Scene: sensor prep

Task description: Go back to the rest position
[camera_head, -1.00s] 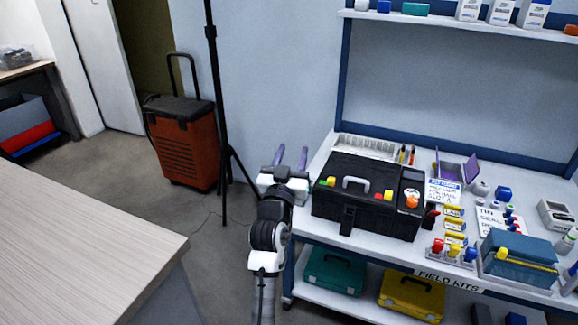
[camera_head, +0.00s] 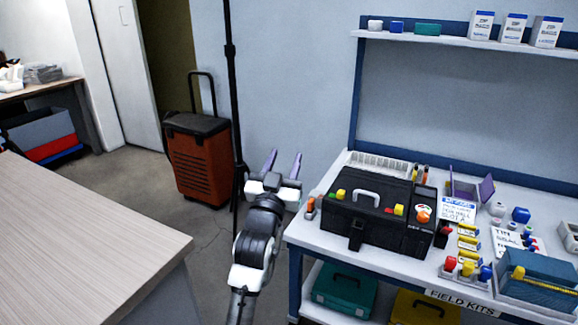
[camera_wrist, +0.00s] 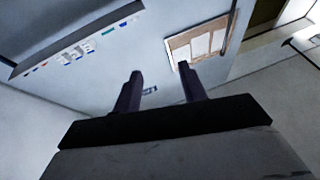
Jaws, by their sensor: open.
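My gripper (camera_head: 283,160) is open and empty, with its two purple-grey fingers apart. In the head view it is raised in the middle, left of the white workbench (camera_head: 330,243) and in front of the pale wall. In the wrist view the fingers (camera_wrist: 158,85) stand apart with nothing between them, and the wall lies beyond.
A black toolbox (camera_head: 372,213) stands on the bench, right of my gripper. A black stand pole (camera_head: 233,90) and an orange wheeled case (camera_head: 200,160) are behind and left. A wooden table (camera_head: 85,235) fills the lower left. Grey floor (camera_head: 212,225) lies between.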

